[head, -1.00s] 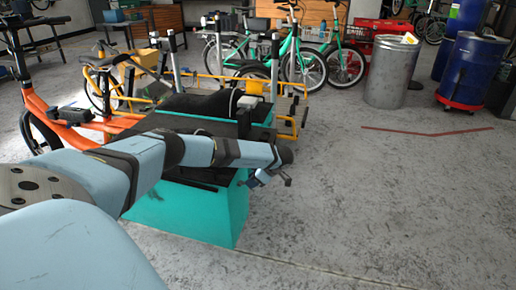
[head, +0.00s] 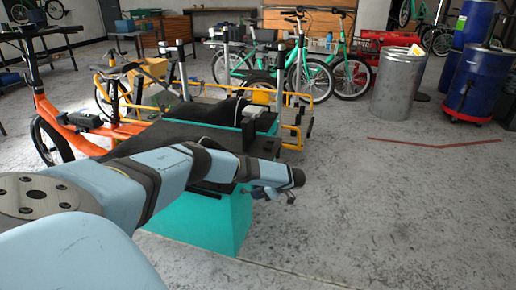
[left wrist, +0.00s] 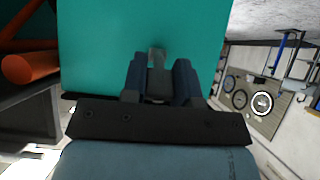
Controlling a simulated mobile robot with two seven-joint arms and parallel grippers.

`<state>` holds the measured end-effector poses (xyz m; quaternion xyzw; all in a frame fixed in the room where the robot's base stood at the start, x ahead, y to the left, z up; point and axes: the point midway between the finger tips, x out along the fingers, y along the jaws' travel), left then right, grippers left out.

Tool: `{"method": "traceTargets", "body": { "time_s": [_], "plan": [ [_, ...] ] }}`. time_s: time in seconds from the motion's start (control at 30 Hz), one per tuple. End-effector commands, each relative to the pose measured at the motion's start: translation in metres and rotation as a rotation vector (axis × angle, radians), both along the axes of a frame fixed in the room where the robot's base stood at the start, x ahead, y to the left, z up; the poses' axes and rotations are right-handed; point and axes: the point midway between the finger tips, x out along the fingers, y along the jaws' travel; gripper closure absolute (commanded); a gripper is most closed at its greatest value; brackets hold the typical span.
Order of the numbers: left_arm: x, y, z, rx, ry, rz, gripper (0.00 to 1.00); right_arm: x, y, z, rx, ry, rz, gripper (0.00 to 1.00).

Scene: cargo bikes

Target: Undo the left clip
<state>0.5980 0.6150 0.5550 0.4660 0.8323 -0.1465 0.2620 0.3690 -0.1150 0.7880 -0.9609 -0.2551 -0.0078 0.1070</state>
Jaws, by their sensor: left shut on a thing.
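A teal cargo box (head: 215,226) with a black cover on top sits on the orange cargo bike, left of centre in the head view. My left arm reaches across it. My left gripper (head: 274,194) is at the box's right side, just below the top edge. In the left wrist view the teal wall (left wrist: 100,50) fills the middle. A small grey clip (left wrist: 157,58) stands out against it between the two dark fingers of my left gripper (left wrist: 160,78), which is shut on it. The clip's lower part is hidden by the gripper. My right gripper is not in view.
The orange bike frame (head: 75,130) extends left of the box. Behind stand a yellow rail (head: 300,98) and several green bikes (head: 305,70). A metal bin (head: 397,85) and blue barrels (head: 478,80) are at the right. The floor at right front is clear.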

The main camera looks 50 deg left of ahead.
Motion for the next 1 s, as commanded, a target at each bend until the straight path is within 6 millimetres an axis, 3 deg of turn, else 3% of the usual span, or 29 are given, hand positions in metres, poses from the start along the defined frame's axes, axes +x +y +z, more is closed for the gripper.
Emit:
{"method": "traceTargets", "body": {
  "time_s": [0.2, 0.23, 0.3, 0.33, 0.67, 1.0],
  "plan": [
    [0.000, 0.000, 0.000, 0.000, 0.000, 0.000, 1.00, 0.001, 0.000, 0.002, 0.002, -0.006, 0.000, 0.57],
    [0.000, 0.000, 0.000, 0.000, 0.000, 0.000, 0.66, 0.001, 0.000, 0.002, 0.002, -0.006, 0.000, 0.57],
    [0.000, 0.000, 0.000, -0.001, -0.001, 0.000, 0.50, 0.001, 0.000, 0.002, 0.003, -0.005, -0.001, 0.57],
    [0.000, 0.000, 0.000, -0.001, -0.001, 0.000, 0.47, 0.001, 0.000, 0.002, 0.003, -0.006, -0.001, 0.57],
    [0.002, -0.002, 0.003, -0.001, -0.002, -0.001, 0.47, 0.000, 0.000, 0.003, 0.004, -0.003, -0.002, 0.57],
    [0.029, -0.047, 0.042, -0.002, -0.003, -0.002, 0.47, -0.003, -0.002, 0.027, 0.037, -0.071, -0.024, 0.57]
  ]
}}
